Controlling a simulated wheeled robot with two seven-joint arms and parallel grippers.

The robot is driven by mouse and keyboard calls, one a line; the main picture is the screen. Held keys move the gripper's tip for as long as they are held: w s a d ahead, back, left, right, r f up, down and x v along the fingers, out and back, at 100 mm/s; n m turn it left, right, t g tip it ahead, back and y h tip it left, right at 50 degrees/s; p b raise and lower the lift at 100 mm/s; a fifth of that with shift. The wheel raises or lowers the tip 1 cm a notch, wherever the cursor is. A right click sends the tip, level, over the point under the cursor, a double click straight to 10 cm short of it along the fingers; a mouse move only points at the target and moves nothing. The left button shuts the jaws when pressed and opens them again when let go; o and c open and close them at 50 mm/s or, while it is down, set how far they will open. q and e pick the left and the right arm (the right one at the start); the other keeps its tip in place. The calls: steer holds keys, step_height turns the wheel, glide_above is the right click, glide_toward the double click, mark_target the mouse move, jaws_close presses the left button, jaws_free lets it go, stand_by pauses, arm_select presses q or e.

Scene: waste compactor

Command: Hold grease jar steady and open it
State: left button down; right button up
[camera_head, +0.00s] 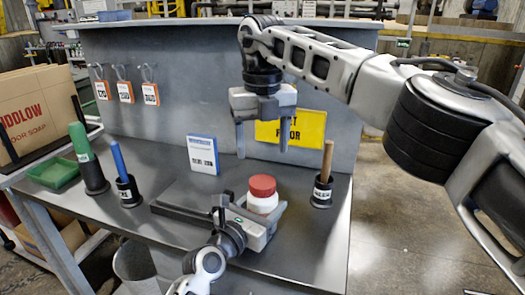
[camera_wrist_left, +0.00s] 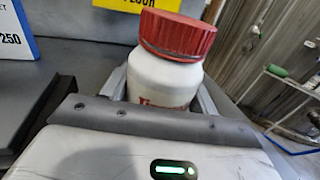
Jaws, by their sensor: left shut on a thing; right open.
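The grease jar (camera_head: 262,203) is a white jar with a red lid (camera_head: 262,186), standing upright on the grey workbench (camera_head: 300,240). The lid sits on the jar. My left gripper (camera_head: 265,222) is shut on the jar's white body from the front. In the left wrist view the jar (camera_wrist_left: 165,82) stands between the fingers, its red ribbed lid (camera_wrist_left: 178,35) above them; its lower part is hidden by the gripper. My right gripper (camera_head: 262,138) is open and empty, pointing down above the jar and clear of the lid.
A black holder with a wooden handle (camera_head: 326,165) stands right of the jar. A dark flat block (camera_head: 185,203) and a white-blue box (camera_head: 203,155) are to the left. A yellow sign (camera_head: 300,128) hangs behind.

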mark_target(262, 182)
steer(key=m, duration=0.7)
steer(key=shift+m, duration=0.4)
steer(key=m, duration=0.7)
steer(key=shift+m, duration=0.3)
steer(key=shift+f, duration=0.6)
step_height(262, 182, down, 7)
steer(key=shift+r, duration=0.1)
